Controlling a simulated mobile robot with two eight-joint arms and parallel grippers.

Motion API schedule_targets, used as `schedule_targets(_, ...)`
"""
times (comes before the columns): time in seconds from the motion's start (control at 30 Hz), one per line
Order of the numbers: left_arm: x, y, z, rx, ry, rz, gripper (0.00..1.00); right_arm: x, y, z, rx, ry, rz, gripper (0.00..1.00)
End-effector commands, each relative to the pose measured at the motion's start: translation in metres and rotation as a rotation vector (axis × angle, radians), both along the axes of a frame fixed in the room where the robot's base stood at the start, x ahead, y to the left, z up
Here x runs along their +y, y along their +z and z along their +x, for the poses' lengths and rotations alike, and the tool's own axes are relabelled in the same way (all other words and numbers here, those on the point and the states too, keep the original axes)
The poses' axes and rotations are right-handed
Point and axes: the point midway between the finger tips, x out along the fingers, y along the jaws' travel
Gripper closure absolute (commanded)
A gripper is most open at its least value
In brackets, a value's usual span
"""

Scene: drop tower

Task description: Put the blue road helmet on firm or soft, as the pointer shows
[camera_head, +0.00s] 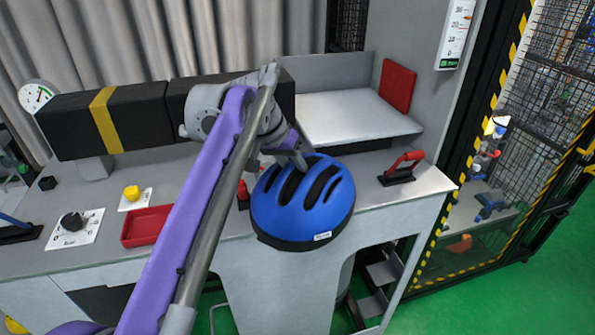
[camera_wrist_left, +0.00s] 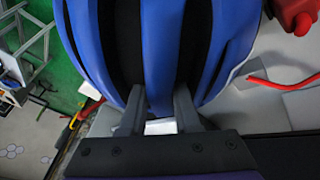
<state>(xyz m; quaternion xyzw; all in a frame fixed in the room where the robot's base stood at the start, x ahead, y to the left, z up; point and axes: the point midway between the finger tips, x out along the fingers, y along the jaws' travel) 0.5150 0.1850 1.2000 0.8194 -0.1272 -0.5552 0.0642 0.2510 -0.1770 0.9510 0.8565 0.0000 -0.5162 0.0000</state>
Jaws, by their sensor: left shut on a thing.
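The blue road helmet (camera_head: 315,212) hangs at the bench's front edge, with black vents and a small white label too small to read. My left gripper (camera_head: 298,160) is at its far upper rim in the head view. In the left wrist view the two fingers (camera_wrist_left: 160,108) are shut on the rim of the helmet (camera_wrist_left: 188,45), which fills the top of the picture. A round dial gauge (camera_head: 38,96) with a pointer stands at the far left; its reading is too small to tell. I cannot make out places marked firm or soft. My right gripper is not in view.
A black beam with a yellow band (camera_head: 105,120) lies behind my arm. A white platform (camera_head: 350,117), red-handled clamp (camera_head: 402,168), red tray (camera_head: 147,226), yellow button (camera_head: 132,192) and black knob (camera_head: 72,221) are on the bench. A caged tower (camera_head: 535,120) stands right.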

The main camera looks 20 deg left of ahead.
Motion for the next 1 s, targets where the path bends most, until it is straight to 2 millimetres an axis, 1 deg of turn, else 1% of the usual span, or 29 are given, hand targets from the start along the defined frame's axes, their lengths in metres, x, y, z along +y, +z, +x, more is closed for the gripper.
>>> schedule_targets(0.13, 0.0, -0.002, 0.0, 0.0, 0.0, 0.0, 1.0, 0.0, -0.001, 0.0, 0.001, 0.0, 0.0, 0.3)
schedule_targets(0.17, 0.0, -0.003, 0.0, 0.0, 0.0, 0.0, 0.68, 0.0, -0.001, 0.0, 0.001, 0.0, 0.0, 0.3)
schedule_targets(0.3, 0.0, -0.002, 0.0, 0.0, 0.0, 0.0, 0.43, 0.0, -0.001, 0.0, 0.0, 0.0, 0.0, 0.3)
schedule_targets(0.33, 0.0, -0.002, 0.0, 0.0, 0.0, 0.0, 0.4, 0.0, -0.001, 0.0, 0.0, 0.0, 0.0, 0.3)
schedule_targets(0.53, 0.0, -0.002, 0.0, 0.0, 0.0, 0.0, 0.4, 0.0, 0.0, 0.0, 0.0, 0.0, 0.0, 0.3)
schedule_targets(0.67, 0.002, 0.006, -0.002, -0.001, 0.002, 0.0, 0.4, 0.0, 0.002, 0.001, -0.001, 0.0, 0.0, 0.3)
schedule_targets(0.77, 0.006, 0.02, -0.007, 0.0, 0.002, 0.0, 0.4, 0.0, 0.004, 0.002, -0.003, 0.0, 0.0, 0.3)
schedule_targets(1.0, 0.021, 0.068, -0.025, -0.002, 0.002, 0.0, 0.4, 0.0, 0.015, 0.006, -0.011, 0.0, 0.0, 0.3)
